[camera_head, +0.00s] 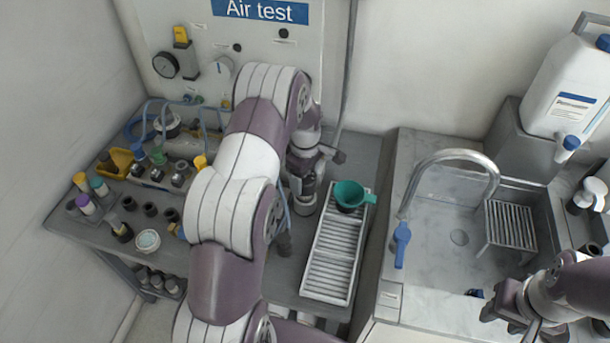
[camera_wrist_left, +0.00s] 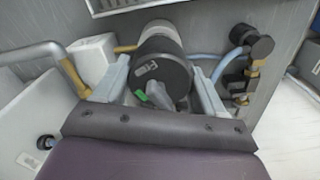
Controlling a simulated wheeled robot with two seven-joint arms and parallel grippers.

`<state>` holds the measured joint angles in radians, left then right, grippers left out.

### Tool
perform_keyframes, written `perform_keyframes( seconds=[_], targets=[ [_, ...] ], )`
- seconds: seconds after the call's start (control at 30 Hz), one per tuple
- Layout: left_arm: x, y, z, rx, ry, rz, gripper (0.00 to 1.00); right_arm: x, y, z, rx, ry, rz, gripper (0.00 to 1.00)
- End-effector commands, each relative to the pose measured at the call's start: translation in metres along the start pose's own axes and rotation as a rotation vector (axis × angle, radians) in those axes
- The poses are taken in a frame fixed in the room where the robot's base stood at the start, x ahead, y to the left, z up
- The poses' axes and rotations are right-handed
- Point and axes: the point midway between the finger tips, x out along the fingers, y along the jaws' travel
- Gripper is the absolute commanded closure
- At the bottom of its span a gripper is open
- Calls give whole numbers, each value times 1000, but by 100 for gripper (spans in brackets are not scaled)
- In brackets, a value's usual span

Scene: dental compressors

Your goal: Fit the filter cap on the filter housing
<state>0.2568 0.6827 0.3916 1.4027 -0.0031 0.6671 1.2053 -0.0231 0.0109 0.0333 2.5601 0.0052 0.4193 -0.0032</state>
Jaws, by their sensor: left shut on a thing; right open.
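In the left wrist view, a dark round filter cap (camera_wrist_left: 165,66) with a small pale label sits between the two grey fingers of my left gripper (camera_wrist_left: 162,82), which is shut on it. A pale cylinder, apparently the filter housing (camera_wrist_left: 158,34), is directly behind the cap, with a brass fitting beside it. The cap overlaps it, so I cannot tell whether they touch. In the head view my left gripper (camera_head: 304,192) is low over the bench, and my arm hides much around it. My right gripper (camera_head: 508,318) is open and empty at the lower right, over the sink counter.
A slatted tray (camera_head: 328,272) with a green funnel (camera_head: 350,195) stands right of my left gripper. Bottles, fittings and blue hoses crowd the bench's left side. A sink with a tap (camera_head: 450,156) and a white canister (camera_head: 565,90) are on the right. Brass pipes flank the housing.

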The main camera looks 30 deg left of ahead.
Motion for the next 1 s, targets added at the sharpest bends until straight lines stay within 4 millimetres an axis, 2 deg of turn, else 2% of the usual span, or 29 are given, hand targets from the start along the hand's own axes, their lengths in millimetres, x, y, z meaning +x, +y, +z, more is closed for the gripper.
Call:
perform_keyframes(
  seconds=[0.37,1.0],
  targets=[
    [1,0,0,0,0,0,62,0,0,0,0,0,0,57],
    [23,0,0,0,0,0,62,14,0,2,0,0,0,57]
  ],
)
